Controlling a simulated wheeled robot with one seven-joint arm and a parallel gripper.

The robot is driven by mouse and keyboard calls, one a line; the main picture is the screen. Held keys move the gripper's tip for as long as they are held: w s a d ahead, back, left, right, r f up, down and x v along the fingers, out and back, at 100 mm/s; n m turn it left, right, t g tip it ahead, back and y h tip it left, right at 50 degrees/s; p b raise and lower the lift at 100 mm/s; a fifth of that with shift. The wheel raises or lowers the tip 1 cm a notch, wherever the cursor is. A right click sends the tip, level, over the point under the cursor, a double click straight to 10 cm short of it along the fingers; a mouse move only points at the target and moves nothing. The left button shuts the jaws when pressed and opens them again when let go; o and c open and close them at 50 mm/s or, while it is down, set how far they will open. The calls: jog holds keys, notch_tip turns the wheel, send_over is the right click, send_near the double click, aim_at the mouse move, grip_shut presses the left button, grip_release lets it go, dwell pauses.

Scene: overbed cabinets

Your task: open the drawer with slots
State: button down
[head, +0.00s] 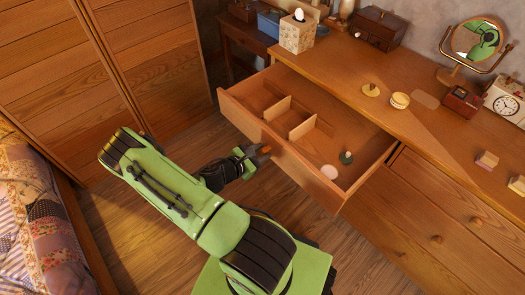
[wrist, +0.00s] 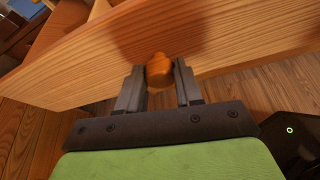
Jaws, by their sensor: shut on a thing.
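The drawer with slots (head: 285,149) is pulled well out of the wooden dresser in the head view. Thin wooden dividers (head: 290,117) form slots in its left part. A pale round item (head: 329,172) and a small dark green item (head: 346,157) lie in its right part. My gripper (head: 262,152) is at the drawer front's outer face. In the wrist view my gripper (wrist: 160,85) is shut on the round wooden knob (wrist: 159,70), one finger on each side. The drawer front (wrist: 220,40) fills the upper part of that view.
The dresser top (head: 400,122) holds a tissue box (head: 297,33), a dark wooden box (head: 378,27), a round mirror (head: 474,43), a clock (head: 505,100) and small items. Closed drawers (head: 440,215) lie to the right. A bed (head: 40,225) stands at the left; bare floor lies between.

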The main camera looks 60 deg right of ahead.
jog(key=c, duration=0.7)
grip_release()
jog(key=shift+c, duration=0.2)
jog(key=p+v, duration=0.3)
jog(key=v, duration=1.2)
jog(key=shift+w+a+p, duration=0.15)
jog(key=shift+a+p, duration=0.15)
jog(key=shift+p, duration=0.1)
jog(key=shift+r, duration=0.15)
